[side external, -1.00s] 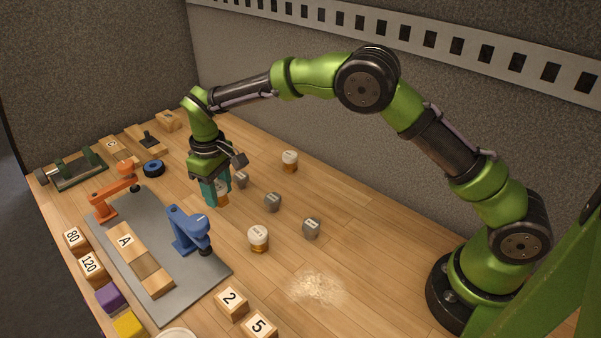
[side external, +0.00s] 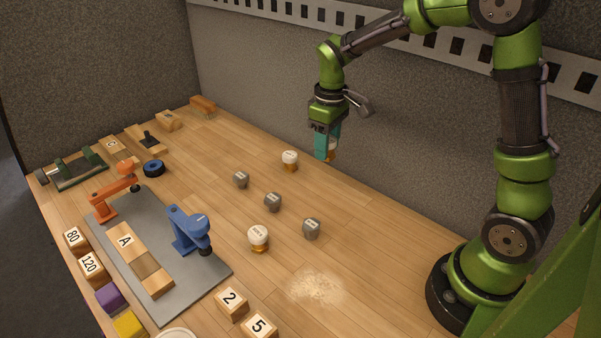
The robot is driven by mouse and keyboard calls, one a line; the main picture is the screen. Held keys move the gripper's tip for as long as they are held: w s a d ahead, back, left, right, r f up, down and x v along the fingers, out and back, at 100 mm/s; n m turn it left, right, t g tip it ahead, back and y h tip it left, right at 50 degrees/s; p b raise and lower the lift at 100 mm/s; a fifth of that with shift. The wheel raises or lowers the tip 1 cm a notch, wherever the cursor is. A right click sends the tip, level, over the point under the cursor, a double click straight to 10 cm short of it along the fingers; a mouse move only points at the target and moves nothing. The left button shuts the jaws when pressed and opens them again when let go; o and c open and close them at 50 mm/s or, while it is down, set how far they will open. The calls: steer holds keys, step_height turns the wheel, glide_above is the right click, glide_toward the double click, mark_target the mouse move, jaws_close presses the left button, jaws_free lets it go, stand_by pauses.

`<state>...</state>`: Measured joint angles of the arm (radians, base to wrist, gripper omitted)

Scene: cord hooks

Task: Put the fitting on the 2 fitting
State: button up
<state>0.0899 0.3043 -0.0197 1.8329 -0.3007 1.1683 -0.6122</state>
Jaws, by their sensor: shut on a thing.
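My gripper (side external: 326,152), with teal fingers, is raised above the table toward the back wall, to the right of the white-topped amber jar (side external: 290,160). It is shut on a small amber-and-white piece (side external: 333,149), mostly hidden by the fingers; I cannot tell its exact shape. A wooden block marked 2 (side external: 230,302) sits at the front edge, far from my gripper. Grey pieces with pale labelled tops stand in a diagonal row: a far one (side external: 241,179), a middle one (side external: 272,202) and a near one (side external: 311,228). I cannot read their labels.
Another white-topped amber jar (side external: 258,237) stands mid-table. A block marked 5 (side external: 259,325) is beside the 2 block. A grey mat (side external: 205,283) carries orange (side external: 115,192) and blue (side external: 188,230) devices. Pale powder (side external: 316,288) lies on the right; the table around it is clear.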

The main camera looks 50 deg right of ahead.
steer(key=shift+s+d+f+n, duration=0.1)
steer(key=shift+s+f+n, duration=0.3)
steer(key=shift+s+f, duration=0.55)
glide_above(289, 154)
steer(key=shift+s+f, duration=0.2)
steer(key=shift+f, duration=0.55)
steer(key=shift+w+f, duration=0.1)
steer(key=shift+f, duration=1.65)
steer(key=shift+f, duration=0.2)
steer(key=o, duration=1.1)
steer(key=shift+r, duration=0.15)
